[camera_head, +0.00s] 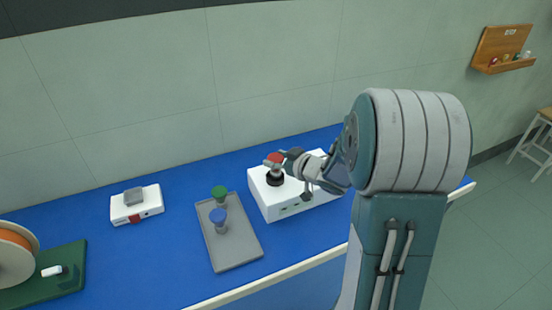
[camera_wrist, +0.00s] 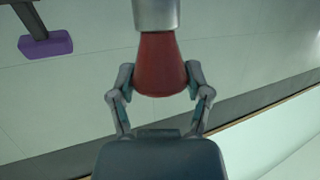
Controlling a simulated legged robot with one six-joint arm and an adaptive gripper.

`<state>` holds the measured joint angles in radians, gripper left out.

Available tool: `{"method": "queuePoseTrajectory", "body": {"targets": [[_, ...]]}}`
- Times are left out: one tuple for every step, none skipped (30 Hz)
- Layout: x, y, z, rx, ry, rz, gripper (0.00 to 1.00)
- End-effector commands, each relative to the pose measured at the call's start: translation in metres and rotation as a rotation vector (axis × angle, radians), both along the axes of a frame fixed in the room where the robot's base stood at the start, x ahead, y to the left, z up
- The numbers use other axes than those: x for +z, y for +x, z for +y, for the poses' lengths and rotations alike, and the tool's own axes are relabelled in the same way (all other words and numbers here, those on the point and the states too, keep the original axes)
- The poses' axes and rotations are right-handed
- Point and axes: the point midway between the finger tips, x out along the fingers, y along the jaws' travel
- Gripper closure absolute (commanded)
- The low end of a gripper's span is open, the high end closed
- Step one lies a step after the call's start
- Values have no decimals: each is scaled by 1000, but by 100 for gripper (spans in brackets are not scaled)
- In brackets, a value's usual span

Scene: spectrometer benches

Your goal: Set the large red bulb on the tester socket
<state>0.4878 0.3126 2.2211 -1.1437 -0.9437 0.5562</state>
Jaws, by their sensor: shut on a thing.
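The large red bulb (camera_head: 275,158) is above the black socket (camera_head: 274,179) on the white tester box (camera_head: 284,211). In the wrist view, the red bulb (camera_wrist: 162,68) has a silver base (camera_wrist: 156,14) that runs off the top edge. My gripper (camera_wrist: 161,84) is shut on the red bulb, with one finger on each side. In the head view, my gripper (camera_head: 280,159) reaches in from the right. Whether the bulb's base touches the socket I cannot tell.
A white device (camera_head: 137,206) and a spool (camera_head: 15,255) on a green board stand further left. A purple block (camera_wrist: 46,46) shows in the wrist view.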

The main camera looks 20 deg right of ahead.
Motion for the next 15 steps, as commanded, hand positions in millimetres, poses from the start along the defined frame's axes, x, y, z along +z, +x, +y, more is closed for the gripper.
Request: {"method": "queuePoseTrajectory", "body": {"targets": [[-1, 0, 0, 0, 1, 0, 85], [-2, 0, 0, 0, 1, 0, 85], [-2, 0, 0, 0, 1, 0, 85], [-3, 0, 0, 0, 1, 0, 85], [-3, 0, 0, 0, 1, 0, 85], [-4, 0, 0, 1, 1, 0, 85], [-4, 0, 0, 1, 1, 0, 85], [-5, 0, 0, 1, 1, 0, 85], [-6, 0, 0, 1, 1, 0, 85], [-6, 0, 0, 1, 1, 0, 85], [-7, 0, 0, 1, 1, 0, 85], [-7, 0, 0, 1, 1, 0, 85], [-8, 0, 0, 1, 0, 0, 85], [-8, 0, 0, 0, 0, 0, 85], [-9, 0, 0, 0, 0, 0, 85]]}}
